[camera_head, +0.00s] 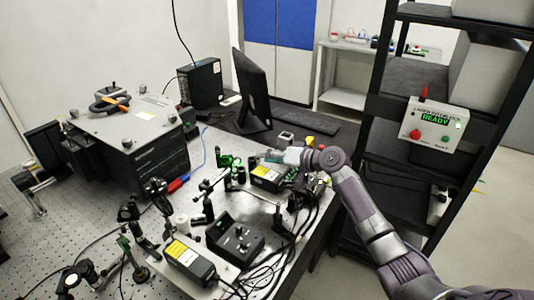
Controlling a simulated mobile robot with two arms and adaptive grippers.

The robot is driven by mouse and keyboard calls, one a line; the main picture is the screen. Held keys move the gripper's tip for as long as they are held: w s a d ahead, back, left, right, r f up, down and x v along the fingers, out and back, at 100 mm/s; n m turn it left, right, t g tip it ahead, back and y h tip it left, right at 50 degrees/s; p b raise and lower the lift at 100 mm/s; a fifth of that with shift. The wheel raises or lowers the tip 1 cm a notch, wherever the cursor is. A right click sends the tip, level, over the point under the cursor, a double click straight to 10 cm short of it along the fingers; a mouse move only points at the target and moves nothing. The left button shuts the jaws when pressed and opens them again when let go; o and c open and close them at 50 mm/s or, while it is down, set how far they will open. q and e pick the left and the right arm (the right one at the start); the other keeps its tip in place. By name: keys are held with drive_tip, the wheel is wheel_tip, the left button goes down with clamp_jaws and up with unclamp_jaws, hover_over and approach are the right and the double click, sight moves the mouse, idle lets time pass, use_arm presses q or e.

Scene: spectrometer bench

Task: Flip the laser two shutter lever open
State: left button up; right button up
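Two black laser boxes with yellow labels stand on the optical bench (45,212). One laser box (268,180) is at the bench's right side, and the other laser box (188,262) is nearer the front. I cannot read which is laser two, and I cannot make out a shutter lever. My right gripper (272,155) reaches in from the right, just behind and above the far laser box. It is small and seen from behind, so its fingers and any contact are unclear. My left gripper is not in view.
Optics posts (208,208) and a black box with knobs (235,238) crowd the bench between the lasers. Black cables hang over the right edge. A large black instrument (140,140) stands at left. A monitor (252,90) is behind. A rack holds a READY sign box (436,125).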

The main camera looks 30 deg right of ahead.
drive_tip(key=shift+w+a+f, duration=0.1)
drive_tip(key=shift+w+a, duration=0.05)
drive_tip(key=shift+w, duration=0.1)
clamp_jaws()
drive_tip(key=shift+f+b, duration=0.2)
drive_tip(key=shift+b, duration=0.2)
drive_tip(key=shift+w+d+f+m+y+b, duration=0.15)
drive_tip(key=shift+d+m+y+b, duration=0.1)
drive_tip(key=shift+m+b, duration=0.3)
drive_tip(key=shift+d+f+m+y+b, duration=0.15)
drive_tip(key=shift+m+y+b, duration=0.1)
drive_tip(key=shift+m+b, duration=0.3)
unclamp_jaws()
